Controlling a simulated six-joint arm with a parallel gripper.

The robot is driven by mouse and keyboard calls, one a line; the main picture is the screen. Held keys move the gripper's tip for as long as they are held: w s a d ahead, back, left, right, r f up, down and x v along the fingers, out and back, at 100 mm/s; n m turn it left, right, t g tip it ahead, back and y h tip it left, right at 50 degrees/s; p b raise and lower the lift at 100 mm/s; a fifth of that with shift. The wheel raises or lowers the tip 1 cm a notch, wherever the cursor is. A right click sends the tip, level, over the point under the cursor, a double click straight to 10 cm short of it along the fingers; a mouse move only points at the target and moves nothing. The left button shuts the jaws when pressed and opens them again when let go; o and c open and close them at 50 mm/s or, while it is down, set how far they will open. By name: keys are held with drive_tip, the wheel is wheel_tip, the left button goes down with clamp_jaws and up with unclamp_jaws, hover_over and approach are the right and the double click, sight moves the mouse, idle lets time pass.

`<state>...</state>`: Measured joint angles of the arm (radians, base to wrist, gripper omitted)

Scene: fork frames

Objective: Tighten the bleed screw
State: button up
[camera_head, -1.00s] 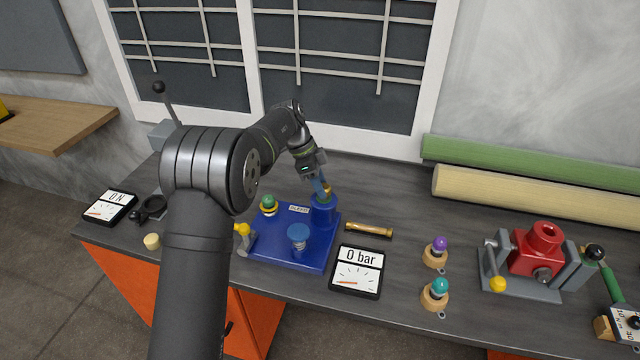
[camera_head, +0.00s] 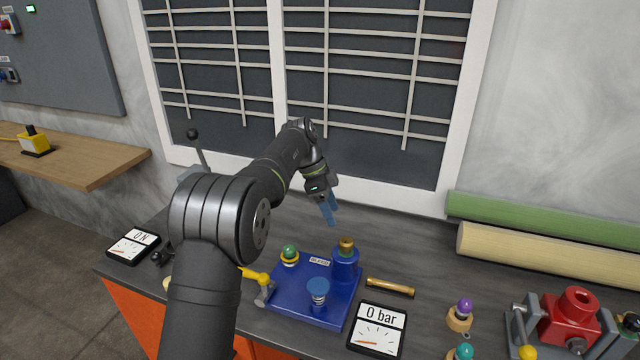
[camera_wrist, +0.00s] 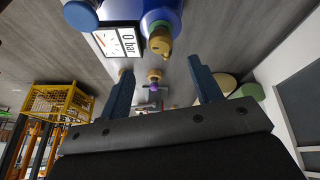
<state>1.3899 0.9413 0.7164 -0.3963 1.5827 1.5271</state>
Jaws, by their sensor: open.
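The bleed screw (camera_head: 346,244) is a brass piece on top of a blue cylinder (camera_head: 346,266), at the back right of a blue base plate (camera_head: 300,308) with a small label. My gripper (camera_head: 329,214) hangs above and slightly left of the screw in the head view, apart from it. Its blue fingers are spread and empty. In the wrist view the brass screw (camera_wrist: 160,42) is seen beyond the open fingers (camera_wrist: 160,72). How far the screw is turned in cannot be told.
A "0 bar" gauge (camera_head: 378,328) and a brass rod (camera_head: 390,287) lie right of the plate. The plate also carries a green-topped knob (camera_head: 289,254), a blue knob (camera_head: 318,290) and a yellow-ended lever (camera_head: 258,278). A red vise part (camera_head: 570,318) stands further right.

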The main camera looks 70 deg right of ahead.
sight(344, 239)
drive_tip(key=v, duration=0.8)
idle(0.4)
drive_tip(key=x, duration=1.7)
drive_tip(key=shift+s+f, duration=0.1)
drive_tip(key=shift+f, duration=0.05)
